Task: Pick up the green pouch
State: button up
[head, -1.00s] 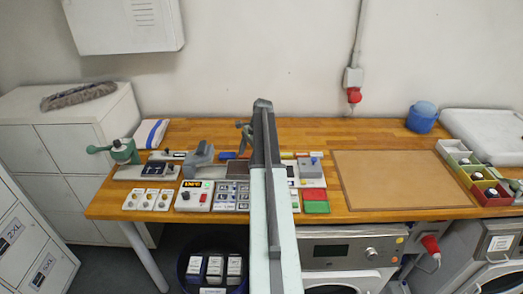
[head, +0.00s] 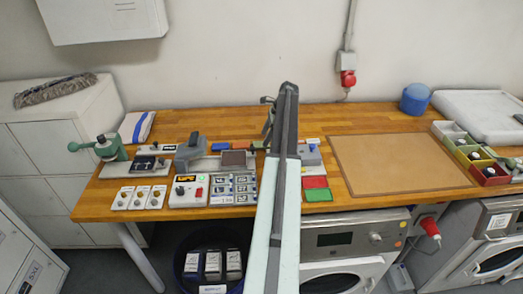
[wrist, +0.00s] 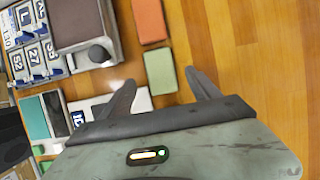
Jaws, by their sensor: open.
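The green pouch (wrist: 160,71) is a small flat rectangle on the wooden bench. In the wrist view it lies between and just ahead of the fingertips of my gripper (wrist: 160,78), which is open and empty. An orange pouch (wrist: 149,20) lies just beyond it. In the head view my gripper (head: 269,112) is over the back of the bench, partly hidden by my arm. The green pouch (head: 258,146) shows there as a small patch beside my arm, in line with the orange pouch and a blue one (head: 221,147).
A device with a dark brown panel (wrist: 84,22) and a black knob (wrist: 98,54) stands close left of the pouches. A brown mat (head: 400,162) lies to the right, clear. Compartment bins (head: 472,155) stand beyond it.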

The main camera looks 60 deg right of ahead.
aim_at(261, 144)
jog(key=b+x, duration=0.2)
jog(key=x, duration=0.2)
jog(key=shift+s+r, duration=0.1)
jog(key=shift+r, duration=0.05)
jog(key=c, duration=1.4)
jog(key=shift+c, duration=0.2)
